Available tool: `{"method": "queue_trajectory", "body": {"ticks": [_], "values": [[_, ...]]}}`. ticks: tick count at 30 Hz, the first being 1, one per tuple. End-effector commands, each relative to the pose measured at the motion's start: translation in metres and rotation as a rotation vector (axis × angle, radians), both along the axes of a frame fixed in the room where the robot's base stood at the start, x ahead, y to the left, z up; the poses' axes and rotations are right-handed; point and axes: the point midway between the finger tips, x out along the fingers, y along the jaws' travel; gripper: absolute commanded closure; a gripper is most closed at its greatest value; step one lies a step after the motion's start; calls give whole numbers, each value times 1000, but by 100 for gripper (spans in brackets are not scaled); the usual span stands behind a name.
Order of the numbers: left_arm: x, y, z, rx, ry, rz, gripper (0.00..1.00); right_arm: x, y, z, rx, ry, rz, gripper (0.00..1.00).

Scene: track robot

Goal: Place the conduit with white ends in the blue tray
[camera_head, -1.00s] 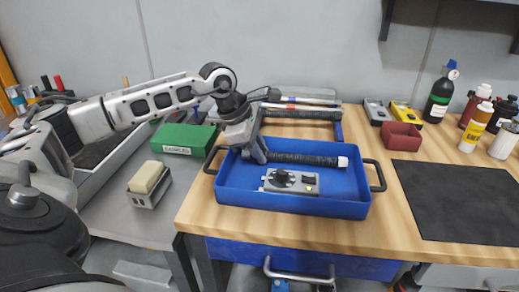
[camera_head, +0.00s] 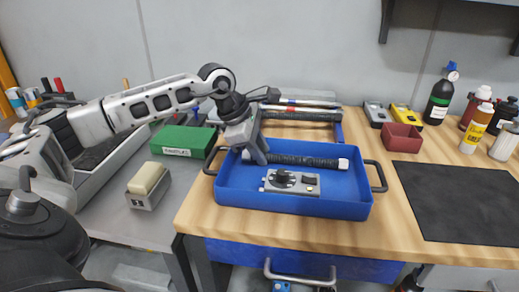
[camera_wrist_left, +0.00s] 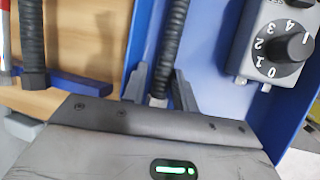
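The blue tray (camera_head: 330,207) sits on the wooden bench near the middle of the head view. The conduit with white ends (camera_head: 305,160) is dark and ribbed and lies lengthwise within the tray's outline, along its back part. Its right white end (camera_head: 343,164) is clear of my arm. My left gripper (camera_head: 262,158) reaches down over the left part of the conduit. In the left wrist view the conduit (camera_wrist_left: 174,42) passes between the two fingers, which appear to touch its sides. Whether it rests on the tray floor is unclear. My right gripper is out of view.
A grey dial box (camera_head: 291,182) lies in the front part of the tray. Other bars (camera_head: 300,114) lie behind the tray. A green box (camera_head: 183,141) is at left, a red bin (camera_head: 402,137) and several bottles at right. A black mat (camera_head: 460,200) lies at right.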

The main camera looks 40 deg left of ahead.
Motion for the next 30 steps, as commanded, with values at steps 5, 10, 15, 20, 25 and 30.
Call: {"method": "queue_trajectory", "body": {"ticks": [5,10,15,20,25,30], "values": [[-9,-7,-17,-5,49,-17,60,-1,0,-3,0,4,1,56],[-9,-7,0,-5,49,-17,60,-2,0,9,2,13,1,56],[-19,4,29,-1,40,-12,60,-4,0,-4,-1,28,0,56],[-32,14,64,0,35,-10,60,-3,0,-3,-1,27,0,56],[-42,21,93,-1,33,-9,60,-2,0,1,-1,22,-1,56],[-47,25,107,-2,31,-9,60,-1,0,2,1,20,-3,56]]}}
